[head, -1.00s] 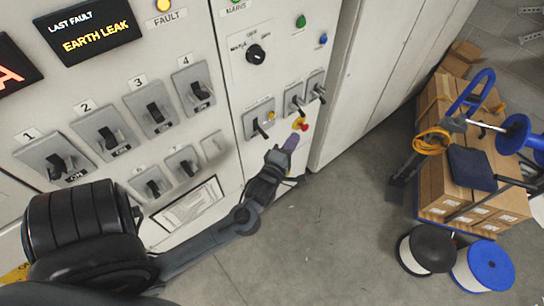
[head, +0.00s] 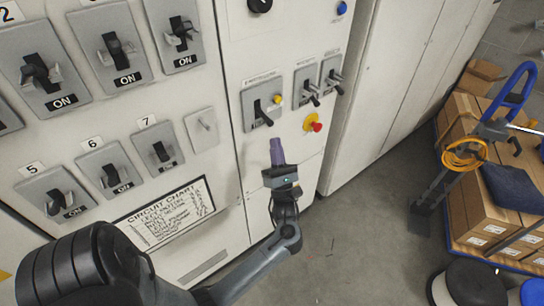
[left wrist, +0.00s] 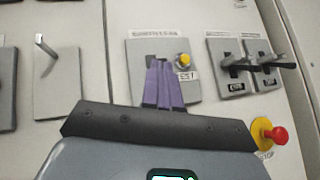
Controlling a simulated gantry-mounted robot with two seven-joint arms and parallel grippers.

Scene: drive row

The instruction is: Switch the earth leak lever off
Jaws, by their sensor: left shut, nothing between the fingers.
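The lever plate with a yellow button (head: 262,103) is on the right cabinet door; its label is too small to read, but it looks like the earth leak lever. Its black lever (head: 264,115) slants down and to the right. My left gripper (head: 277,151), with purple fingers, is shut and empty, just below that plate in the head view. In the left wrist view the fingers (left wrist: 164,84) overlap the plate (left wrist: 138,58) and hide its lever. Contact cannot be told. My right gripper is not in view.
Two more lever switches (head: 320,82) sit right of the plate. A red stop button on a yellow base (head: 313,123) is below them. Numbered breakers (head: 117,52) marked ON fill the left door. A loaded cart (head: 485,190) and spools stand to the right.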

